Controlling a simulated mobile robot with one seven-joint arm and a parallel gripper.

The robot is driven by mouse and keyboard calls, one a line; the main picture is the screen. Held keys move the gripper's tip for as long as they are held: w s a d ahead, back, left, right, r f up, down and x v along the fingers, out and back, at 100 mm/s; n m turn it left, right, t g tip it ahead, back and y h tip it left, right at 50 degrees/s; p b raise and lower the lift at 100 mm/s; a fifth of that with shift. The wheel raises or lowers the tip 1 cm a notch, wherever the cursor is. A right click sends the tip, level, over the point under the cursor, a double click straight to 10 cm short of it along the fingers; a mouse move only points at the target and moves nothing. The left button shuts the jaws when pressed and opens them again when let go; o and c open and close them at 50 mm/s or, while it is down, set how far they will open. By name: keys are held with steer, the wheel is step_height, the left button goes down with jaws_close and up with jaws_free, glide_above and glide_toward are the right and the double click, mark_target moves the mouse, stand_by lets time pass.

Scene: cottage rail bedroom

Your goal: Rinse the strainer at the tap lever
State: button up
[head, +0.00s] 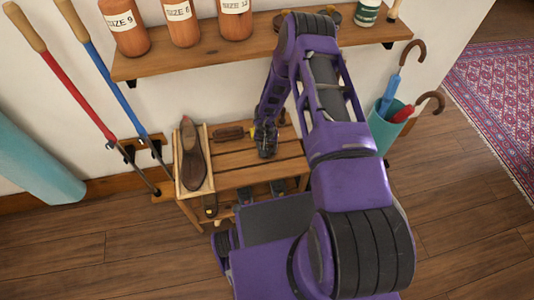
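No strainer and no tap lever show in the head view. My gripper (266,142) points down over the slatted wooden bench (240,176), near its middle. It is small and dark here, and I cannot tell whether its fingers are open or holding anything. A brown shoe-shaped piece (194,158) lies in a light wooden tray at the bench's left end. A dark brown brush-like object (229,133) lies at the back of the bench, left of my gripper. My arm hides the bench's right part.
A wall shelf (155,66) above the bench bears brown containers with size labels (182,20) and a green jar (367,12). A teal stand (384,129) with umbrellas is at right. Red (75,92) and blue (112,80) long-handled tools lean at left.

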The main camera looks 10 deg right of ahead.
jaws_close()
steer(key=shift+r, duration=0.1)
stand_by(0.5)
